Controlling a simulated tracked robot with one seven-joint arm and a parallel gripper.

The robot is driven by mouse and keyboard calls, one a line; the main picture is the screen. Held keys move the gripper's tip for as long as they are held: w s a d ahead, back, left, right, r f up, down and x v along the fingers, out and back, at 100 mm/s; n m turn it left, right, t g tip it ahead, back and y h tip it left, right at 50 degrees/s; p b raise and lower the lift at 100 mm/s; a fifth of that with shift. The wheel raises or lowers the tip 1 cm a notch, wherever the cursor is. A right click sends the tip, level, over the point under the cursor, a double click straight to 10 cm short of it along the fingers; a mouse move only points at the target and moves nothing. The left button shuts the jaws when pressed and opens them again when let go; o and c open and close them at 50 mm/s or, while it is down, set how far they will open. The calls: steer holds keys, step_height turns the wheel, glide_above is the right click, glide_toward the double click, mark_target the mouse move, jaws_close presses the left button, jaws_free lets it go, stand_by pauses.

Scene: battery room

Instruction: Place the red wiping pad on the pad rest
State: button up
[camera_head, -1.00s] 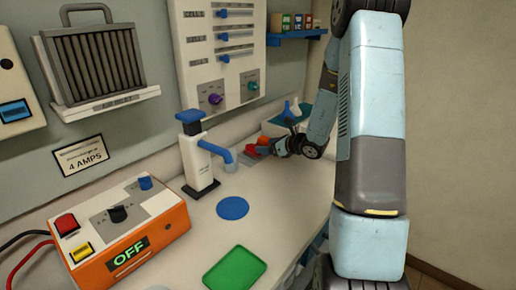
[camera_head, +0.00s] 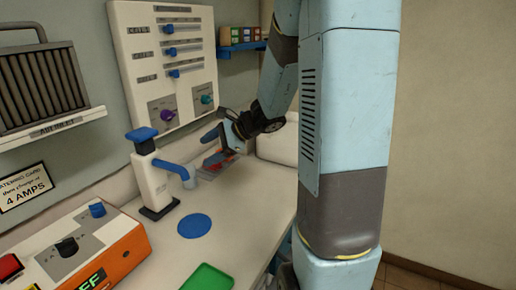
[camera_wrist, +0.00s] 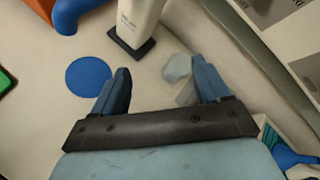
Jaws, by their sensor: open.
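A small red shape (camera_head: 214,160), likely the red wiping pad, lies on the counter beyond the dispenser. My gripper (camera_head: 219,139) is above it in the head view, with its fingers apart. I cannot tell which one is the pad rest.
A white dispenser (camera_head: 152,186) with a blue spout stands on the counter, with a translucent cup (camera_wrist: 177,67) nearby. An orange power box (camera_head: 112,262) is at front left. A wall panel (camera_head: 168,65) and blue shelf (camera_head: 243,48) are behind. The counter around the disc is clear.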

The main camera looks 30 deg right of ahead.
steer(key=s+a+r+n+g+h, duration=0.1)
steer(key=s+r+n+h, duration=0.15)
steer(key=s+n, duration=0.35)
steer(key=s+a+r+n+g+h, duration=0.15)
steer(key=s+r+n, duration=0.25)
steer(key=s, duration=0.4)
steer(key=s+d+r+n+t+h, duration=0.1)
steer(key=s+d+r+n+h, duration=0.1)
steer(key=s, duration=0.3)
steer(key=s+d+r+n+t+h, duration=0.1)
steer(key=s+d+r+n+h, duration=0.1)
steer(key=s+d+n+h, duration=0.1)
steer(key=s+d+n, duration=0.1)
steer(key=s+n, duration=0.1)
steer(key=shift+s+r+n, duration=0.3)
steer(key=shift+s, duration=0.1)
steer(key=shift+w, duration=0.1)
steer(key=shift+a, duration=0.1)
